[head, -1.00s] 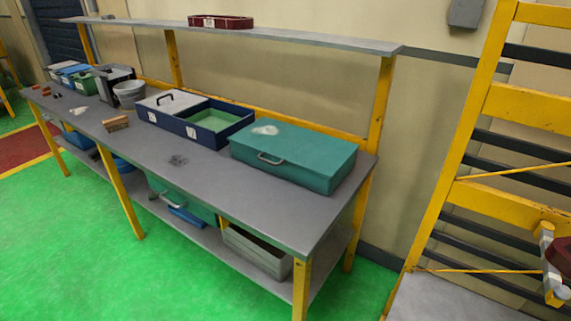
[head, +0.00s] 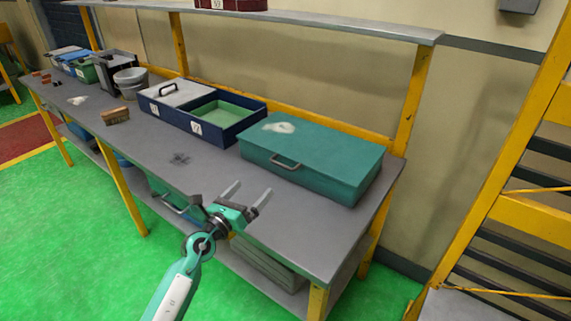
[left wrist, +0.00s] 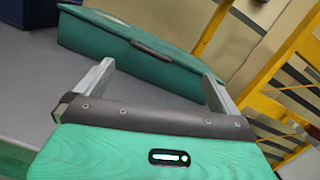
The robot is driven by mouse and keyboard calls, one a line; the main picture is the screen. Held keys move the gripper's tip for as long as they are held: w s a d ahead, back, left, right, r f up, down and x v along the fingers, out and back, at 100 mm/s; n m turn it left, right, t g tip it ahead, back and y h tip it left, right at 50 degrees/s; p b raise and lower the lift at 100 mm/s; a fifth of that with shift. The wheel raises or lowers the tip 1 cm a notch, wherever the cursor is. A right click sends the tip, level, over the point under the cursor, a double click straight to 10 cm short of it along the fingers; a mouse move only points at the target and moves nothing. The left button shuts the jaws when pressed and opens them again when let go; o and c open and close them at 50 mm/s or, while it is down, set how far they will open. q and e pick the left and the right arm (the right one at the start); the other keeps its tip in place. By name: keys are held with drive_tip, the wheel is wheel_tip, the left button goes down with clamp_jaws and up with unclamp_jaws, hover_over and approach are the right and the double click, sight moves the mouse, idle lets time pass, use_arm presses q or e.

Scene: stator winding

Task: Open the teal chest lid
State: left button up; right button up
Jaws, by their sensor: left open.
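The teal chest (head: 312,158) sits on the grey workbench at its right end, with its lid shut. A metal handle (head: 285,162) is on its front face, and a whitish patch shows on the lid. My left gripper (head: 248,193) is open and empty at the bench's front edge, in front of the chest and apart from it. In the left wrist view the chest (left wrist: 125,55) lies ahead of the two spread fingers (left wrist: 155,82), with its handle (left wrist: 152,50) roughly between them and farther off. My right gripper is not in view.
A blue two-part box (head: 238,127) with a green-lined open side stands left of the chest. A wooden block (head: 116,116) and grey buckets (head: 131,80) are farther left on the workbench (head: 150,145). A shelf (head: 330,26) runs above. The bench top before the chest is mostly clear.

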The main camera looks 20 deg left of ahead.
sight(281, 166)
use_arm(q)
drive_tip(key=w+m, duration=0.1)
drive_tip(key=w+f+m+g, duration=0.1)
drive_tip(key=m, duration=0.1)
drive_tip(key=shift+w+a+m+g, duration=0.15)
drive_tip(key=shift+w+m+g, duration=0.15)
drive_tip(key=shift+w+d, duration=0.2)
drive_tip(key=shift+w, duration=0.25)
drive_tip(key=x, duration=1.2)
drive_tip(key=shift+w+d, duration=0.2)
drive_tip(key=shift+w, duration=0.1)
